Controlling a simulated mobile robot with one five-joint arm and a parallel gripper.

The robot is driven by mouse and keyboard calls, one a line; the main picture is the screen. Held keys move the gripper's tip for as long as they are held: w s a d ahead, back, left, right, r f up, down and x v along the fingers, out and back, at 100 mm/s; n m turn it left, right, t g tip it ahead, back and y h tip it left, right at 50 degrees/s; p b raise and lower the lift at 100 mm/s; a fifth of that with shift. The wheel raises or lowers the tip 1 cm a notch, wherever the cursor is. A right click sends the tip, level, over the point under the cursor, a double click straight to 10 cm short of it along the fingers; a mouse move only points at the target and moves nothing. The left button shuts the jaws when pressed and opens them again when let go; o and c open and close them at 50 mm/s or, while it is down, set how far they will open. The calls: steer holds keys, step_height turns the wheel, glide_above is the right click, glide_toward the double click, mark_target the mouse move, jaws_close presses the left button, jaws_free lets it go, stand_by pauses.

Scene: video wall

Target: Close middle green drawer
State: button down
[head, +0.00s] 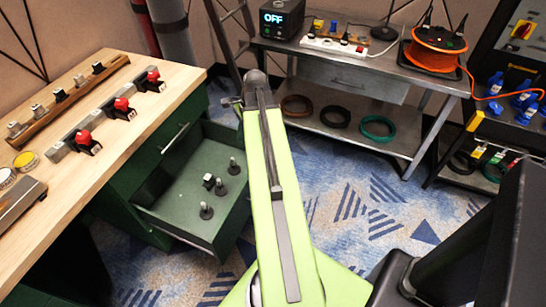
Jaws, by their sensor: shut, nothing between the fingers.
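A green drawer (180,228) stands pulled out of the green cabinet under the wooden workbench at the left. Several small dark pieces with grey stems stand inside it. A closed drawer front with a metal handle (174,138) shows above it. My lime-green arm reaches up through the middle of the view and hides the drawer's right end. My gripper (230,101) shows small and grey at the far end of the arm, beyond the drawer in the picture. It is shut and empty. I cannot tell its exact distance from the drawer.
The wooden workbench (150,85) carries red-knobbed fixtures and a rack. A metal table (345,60) at the back holds an orange cable reel (437,45); coils lie on its lower shelf. A dark rack stands at the right. Patterned carpet (365,200) is clear right of my arm.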

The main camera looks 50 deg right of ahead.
steer(key=s+d+f+m+t+b, duration=0.2)
steer(key=s+d+f+m+b, duration=0.25)
steer(key=s+d+m, duration=0.7)
steer(key=w+d+f+b, duration=0.1)
steer(key=w+f+b, duration=0.5)
steer(key=f+b, duration=0.2)
steer(key=shift+w+d+f+n+h, duration=0.15)
steer(key=shift+w+f+n+h, duration=0.1)
steer(key=shift+f+n+h, duration=0.25)
